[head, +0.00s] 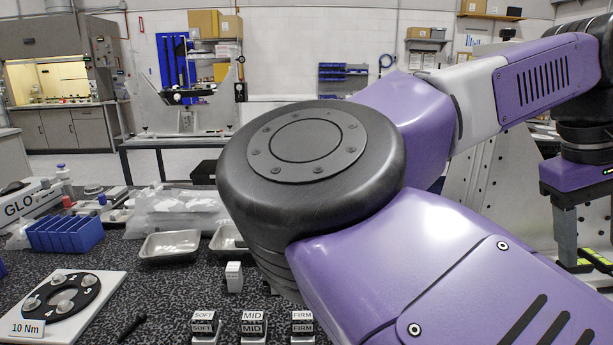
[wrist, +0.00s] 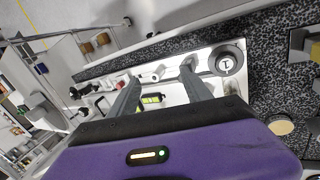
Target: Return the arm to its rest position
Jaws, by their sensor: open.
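My purple arm fills the middle and right of the head view, bent at a large dark joint. My gripper (head: 590,250) hangs at the right edge of the head view, partly cut off by the frame. Its two grey fingers also show in the wrist view (wrist: 158,88), spread apart with nothing between the tips. Behind the fingers in the wrist view lies a white fixture (wrist: 205,55) with a round knob (wrist: 228,63) marked 1 and a yellow-black striped part (wrist: 151,100). I cannot tell the gripper's exact height above it.
A white plate with a black ring (head: 62,298) lies at the front left, near a blue bin (head: 65,233). Metal trays (head: 170,245) and blocks labelled SOFT (head: 203,325), MID (head: 252,325) and FIRM (head: 302,325) stand on the speckled table. My arm hides much of the table's right side.

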